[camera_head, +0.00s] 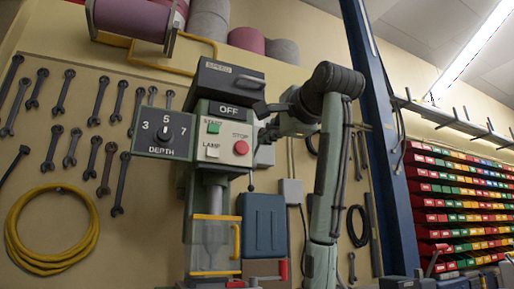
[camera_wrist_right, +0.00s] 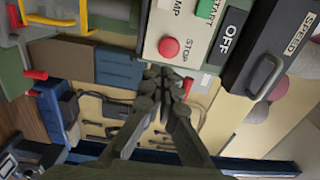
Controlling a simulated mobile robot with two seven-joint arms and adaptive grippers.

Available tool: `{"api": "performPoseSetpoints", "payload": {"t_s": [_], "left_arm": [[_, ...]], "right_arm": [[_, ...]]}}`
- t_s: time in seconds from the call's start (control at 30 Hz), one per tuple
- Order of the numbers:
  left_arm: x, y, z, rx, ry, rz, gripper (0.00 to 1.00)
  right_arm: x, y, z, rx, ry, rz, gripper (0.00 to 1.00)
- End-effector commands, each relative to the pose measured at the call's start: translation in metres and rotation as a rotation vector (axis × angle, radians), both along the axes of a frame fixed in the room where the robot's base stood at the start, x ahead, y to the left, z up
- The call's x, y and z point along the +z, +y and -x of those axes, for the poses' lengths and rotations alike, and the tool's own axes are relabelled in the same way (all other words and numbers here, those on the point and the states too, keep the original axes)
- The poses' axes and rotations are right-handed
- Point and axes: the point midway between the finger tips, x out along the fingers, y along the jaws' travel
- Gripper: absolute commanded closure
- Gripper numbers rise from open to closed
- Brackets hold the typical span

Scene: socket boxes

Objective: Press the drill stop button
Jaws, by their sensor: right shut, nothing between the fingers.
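The drill's control panel is in the middle of the head view, with a round red STOP button (camera_head: 241,147), a green START button (camera_head: 213,128) and a pale LAMP switch (camera_head: 212,147). The OFF display (camera_head: 229,110) sits above them. My right gripper (camera_head: 266,132) is just right of the panel, partly hard to make out there. In the right wrist view its closed fingertips (camera_wrist_right: 165,76) lie just below the STOP button (camera_wrist_right: 168,47), with nothing between them. I see a small gap between fingertips and button; contact is not visible. My left gripper is not in view.
A depth dial (camera_head: 165,133) sticks out left of the panel. A yellow-framed clear guard (camera_head: 215,245) is below. A blue box (camera_head: 264,225) hangs behind the drill. A blue post (camera_head: 385,150) stands at the right, before shelves of coloured bins (camera_head: 460,200).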

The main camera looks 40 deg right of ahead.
Motion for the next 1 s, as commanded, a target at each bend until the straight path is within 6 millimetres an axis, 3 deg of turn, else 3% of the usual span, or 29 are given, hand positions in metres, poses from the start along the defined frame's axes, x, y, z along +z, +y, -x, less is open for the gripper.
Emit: {"api": "performPoseSetpoints", "payload": {"t_s": [0.1,0.27,1.0], "left_arm": [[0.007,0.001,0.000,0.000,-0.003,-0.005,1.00],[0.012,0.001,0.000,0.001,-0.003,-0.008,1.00],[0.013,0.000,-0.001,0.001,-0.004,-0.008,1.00]], "right_arm": [[0.000,0.005,0.017,0.001,-0.004,0.001,1.00],[0.001,0.007,0.026,0.002,-0.002,0.000,1.00],[0.001,0.007,0.027,0.001,-0.002,0.000,1.00]]}}
